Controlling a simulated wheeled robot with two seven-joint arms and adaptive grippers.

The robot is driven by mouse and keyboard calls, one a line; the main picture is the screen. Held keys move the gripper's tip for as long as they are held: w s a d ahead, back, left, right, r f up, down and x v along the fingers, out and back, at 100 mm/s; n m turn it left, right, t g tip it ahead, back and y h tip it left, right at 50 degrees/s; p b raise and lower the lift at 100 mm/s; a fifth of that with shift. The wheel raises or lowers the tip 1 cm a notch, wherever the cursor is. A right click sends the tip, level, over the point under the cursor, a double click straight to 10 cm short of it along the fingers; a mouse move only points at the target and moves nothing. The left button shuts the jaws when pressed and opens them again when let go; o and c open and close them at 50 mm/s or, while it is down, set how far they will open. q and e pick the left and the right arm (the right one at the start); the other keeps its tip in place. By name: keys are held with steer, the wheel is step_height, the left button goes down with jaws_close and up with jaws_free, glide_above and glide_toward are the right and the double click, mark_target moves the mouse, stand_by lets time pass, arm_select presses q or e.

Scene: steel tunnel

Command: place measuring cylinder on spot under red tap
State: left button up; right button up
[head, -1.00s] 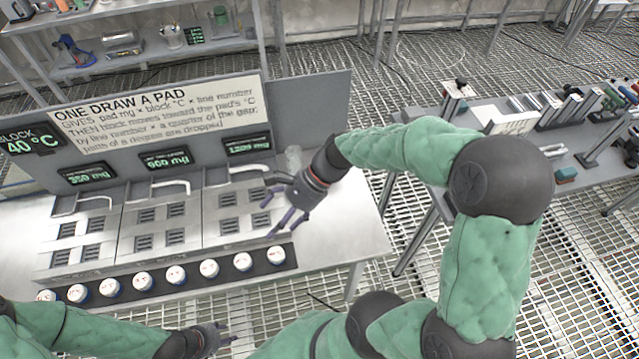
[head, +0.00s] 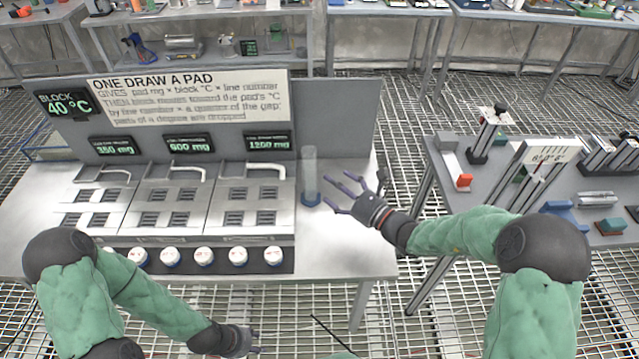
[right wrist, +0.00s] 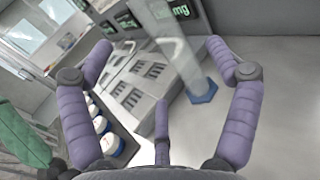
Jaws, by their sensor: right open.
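The measuring cylinder (head: 310,165) is clear, tall and upright on a blue hexagonal base (head: 310,200). It stands on the steel bench right of the pads, and also shows in the right wrist view (right wrist: 182,55). My right gripper (head: 340,192) is open, just right of the cylinder with its fingers towards it, apparently not holding it. In the right wrist view the cylinder is beyond the spread fingers (right wrist: 160,60). My left gripper (head: 250,342) is low, in front of the bench; its fingers are unclear. Three pale taps (head: 265,168) overhang the slotted pads; none looks red.
A row of white knobs (head: 204,256) runs along the bench front. A grey panel with displays (head: 270,142) stands behind the pads. A side table (head: 520,190) at right carries racks and blocks. Bare bench (head: 345,235) lies around the cylinder.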

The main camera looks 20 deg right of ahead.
mark_target(312, 170)
steer(key=b+x, duration=0.1)
steer(key=x, duration=0.4)
steer(key=shift+a, duration=0.15)
steer(key=b+x, duration=0.2)
steer(key=x, duration=0.2)
steer(key=shift+w+a+f+b, duration=0.1)
steer(key=shift+w+a+b, duration=0.15)
steer(key=shift+w+b, duration=0.05)
steer(key=shift+w+a, duration=0.1)
steer(key=shift+w, duration=0.15)
steer(key=c, duration=1.8)
steer(key=shift+o, duration=0.2)
steer(key=shift+r, duration=0.2)
